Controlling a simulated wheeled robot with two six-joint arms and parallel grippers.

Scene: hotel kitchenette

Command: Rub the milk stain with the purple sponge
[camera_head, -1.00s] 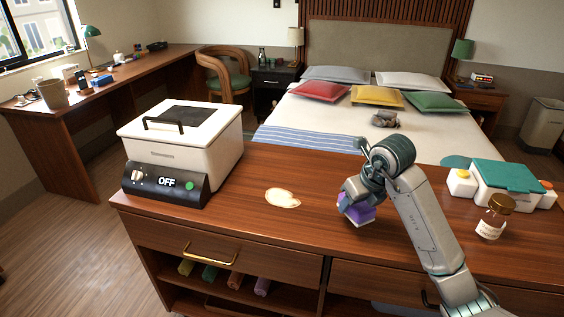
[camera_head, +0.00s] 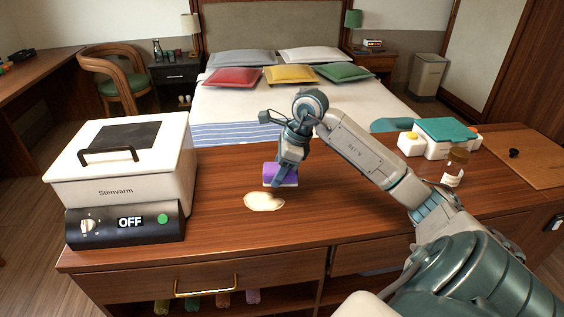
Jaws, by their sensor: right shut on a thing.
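The milk stain (camera_head: 264,202) is a cream-coloured puddle on the brown wooden counter, right of the white appliance. My right gripper (camera_head: 285,178) points down and is shut on the purple sponge (camera_head: 270,172), which has a pale underside. The sponge is just behind the stain and slightly to its right in the head view. I cannot tell whether the sponge touches the counter. My left gripper is not in view.
A white cooker (camera_head: 128,170) with a dark handle and an OFF display stands left of the stain. A teal-lidded white container (camera_head: 445,135) and a brown-capped jar (camera_head: 454,168) stand at the right. The counter (camera_head: 330,210) is clear around the stain.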

